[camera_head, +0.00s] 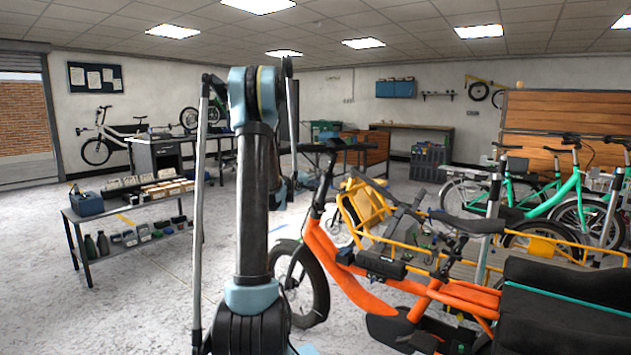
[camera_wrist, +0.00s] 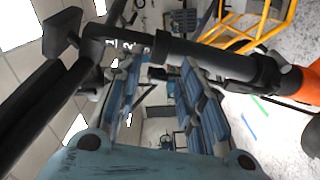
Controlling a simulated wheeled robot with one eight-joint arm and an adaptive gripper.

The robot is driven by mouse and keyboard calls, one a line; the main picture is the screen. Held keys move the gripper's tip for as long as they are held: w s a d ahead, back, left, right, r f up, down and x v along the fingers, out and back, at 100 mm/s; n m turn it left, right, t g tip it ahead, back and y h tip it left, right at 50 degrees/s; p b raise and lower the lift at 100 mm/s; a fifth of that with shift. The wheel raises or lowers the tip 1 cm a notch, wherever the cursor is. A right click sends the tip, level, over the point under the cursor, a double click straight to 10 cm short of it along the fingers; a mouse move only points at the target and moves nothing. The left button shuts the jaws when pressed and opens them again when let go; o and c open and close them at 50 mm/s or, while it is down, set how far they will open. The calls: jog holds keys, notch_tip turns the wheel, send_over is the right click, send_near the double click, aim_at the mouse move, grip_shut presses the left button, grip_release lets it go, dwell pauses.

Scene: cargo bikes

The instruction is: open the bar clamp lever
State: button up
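The orange cargo bike (camera_head: 340,258) stands front right in the head view, with its black handlebar (camera_head: 333,146) on a tall black stem. In the wrist view a black stem tube (camera_wrist: 180,50) runs across the top to a black collar (camera_wrist: 268,76) and the orange frame (camera_wrist: 310,85). A small pale part (camera_wrist: 276,58) sits by the collar; I cannot tell whether it is the clamp lever. My gripper (camera_wrist: 158,68) is open, with clear space between its blue-grey fingers. The stem crosses near its fingertips; contact is unclear. My arm hides part of the head view.
A low table (camera_head: 130,222) with a blue toolbox (camera_head: 87,203) and small parts stands at left. Green bikes (camera_head: 570,190) and a yellow cargo frame (camera_head: 365,207) crowd the right. Open floor (camera_head: 140,290) lies at front left.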

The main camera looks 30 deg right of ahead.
jog(key=shift+w+d, duration=0.25)
jog(key=shift+d, duration=0.45)
jog(key=shift+c, duration=0.6)
grip_shut()
